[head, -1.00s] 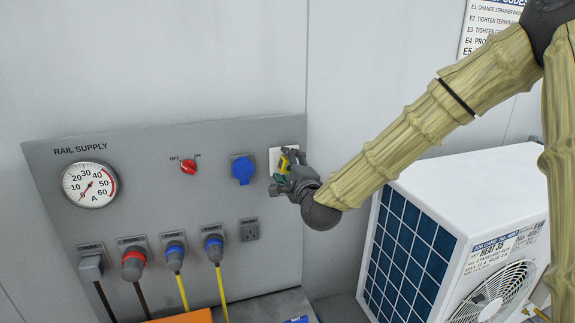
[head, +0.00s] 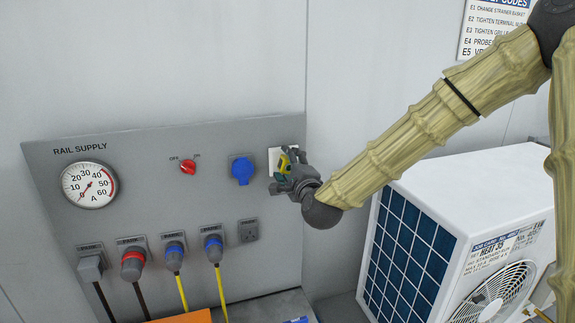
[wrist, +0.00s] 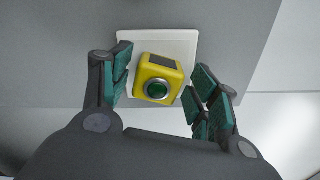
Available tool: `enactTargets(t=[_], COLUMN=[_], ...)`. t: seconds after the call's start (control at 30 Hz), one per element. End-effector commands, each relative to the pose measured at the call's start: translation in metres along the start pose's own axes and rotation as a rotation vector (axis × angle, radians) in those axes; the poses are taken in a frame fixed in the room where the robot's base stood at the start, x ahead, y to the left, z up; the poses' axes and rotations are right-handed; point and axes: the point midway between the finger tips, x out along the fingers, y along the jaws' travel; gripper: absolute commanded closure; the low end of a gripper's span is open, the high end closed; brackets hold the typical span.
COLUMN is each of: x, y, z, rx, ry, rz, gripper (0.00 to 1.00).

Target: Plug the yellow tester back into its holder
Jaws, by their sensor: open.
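The yellow tester (wrist: 157,72) has a dark panel and a round green button in a silver ring. It sits in front of a white square plate (wrist: 185,42) on the grey panel, slightly tilted in the wrist view. Whether it is fully seated cannot be told. My gripper (wrist: 163,88) is open, with a green-padded finger on each side of the tester and a gap at both sides. In the head view the tester (head: 284,163) is mostly hidden by my gripper (head: 290,173), and the white plate (head: 273,155) shows at its left.
The grey rail supply panel (head: 130,210) carries a gauge (head: 89,185), a red switch (head: 188,166), a blue socket (head: 242,170) and several plugs with cables below. An empty dark socket (head: 248,230) is near my gripper. A white fan unit (head: 470,210) stands at right.

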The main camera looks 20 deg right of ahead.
Motion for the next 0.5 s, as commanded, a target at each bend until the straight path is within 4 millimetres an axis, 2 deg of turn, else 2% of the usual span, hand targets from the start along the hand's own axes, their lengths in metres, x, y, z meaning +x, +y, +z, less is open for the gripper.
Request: enactTargets(t=[0.5], x=[0.0000], y=[0.0037], z=[-0.0001], rx=[0.000], ry=[0.000], rz=[0.000], gripper=[0.39])
